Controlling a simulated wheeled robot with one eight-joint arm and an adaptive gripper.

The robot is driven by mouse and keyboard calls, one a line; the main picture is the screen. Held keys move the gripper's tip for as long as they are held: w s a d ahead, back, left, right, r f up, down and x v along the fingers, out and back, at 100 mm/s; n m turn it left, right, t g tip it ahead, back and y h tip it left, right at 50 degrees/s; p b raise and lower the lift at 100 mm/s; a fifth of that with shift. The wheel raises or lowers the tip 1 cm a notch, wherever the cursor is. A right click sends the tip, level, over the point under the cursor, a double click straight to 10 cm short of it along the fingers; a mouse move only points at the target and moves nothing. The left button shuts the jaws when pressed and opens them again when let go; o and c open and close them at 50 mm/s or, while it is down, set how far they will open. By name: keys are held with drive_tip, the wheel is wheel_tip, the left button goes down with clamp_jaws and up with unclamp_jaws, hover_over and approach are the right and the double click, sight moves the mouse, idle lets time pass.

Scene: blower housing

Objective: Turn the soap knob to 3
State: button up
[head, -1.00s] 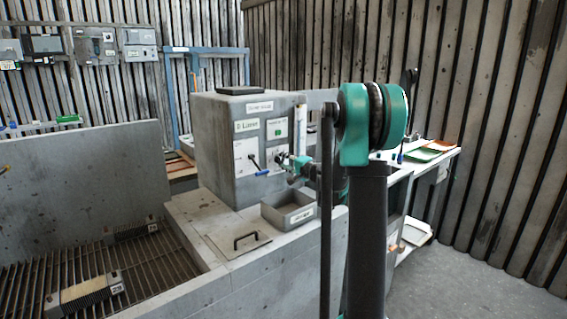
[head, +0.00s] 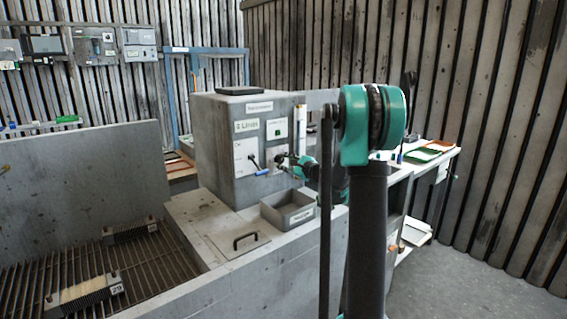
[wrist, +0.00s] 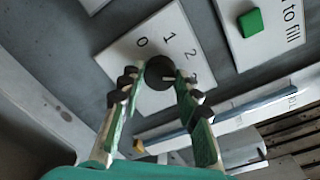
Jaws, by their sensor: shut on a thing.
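The soap knob (wrist: 159,72) is a round black knob on a white dial plate (wrist: 125,57) with the digits 0, 1, 2 and one partly hidden digit. My gripper (wrist: 158,82) has its two fingers on either side of the knob and is shut on it. A thin pale line shows at the knob's lower right edge, towards the side past the 2; I cannot tell for sure that it is the pointer. In the head view my gripper (head: 286,160) is at the front of the grey housing (head: 220,150), and the knob there is too small to make out.
A blue-tipped lever (head: 261,171) sits just left of my gripper. A green button (wrist: 250,22) is on a neighbouring plate. Below are an open grey tray (head: 288,212) and a lid with a black handle (head: 245,240). A grated basin (head: 75,265) lies left.

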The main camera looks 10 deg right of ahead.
drive_tip(key=shift+m, duration=1.1)
drive_tip(key=o, duration=1.2)
drive_tip(key=shift+c, duration=0.2)
drive_tip(key=shift+s+d, duration=0.1)
drive_tip(key=v, duration=1.1)
drive_tip(key=shift+s+d, duration=0.25)
drive_tip(key=shift+s, duration=0.1)
drive_tip(key=shift+s+d+f, duration=0.1)
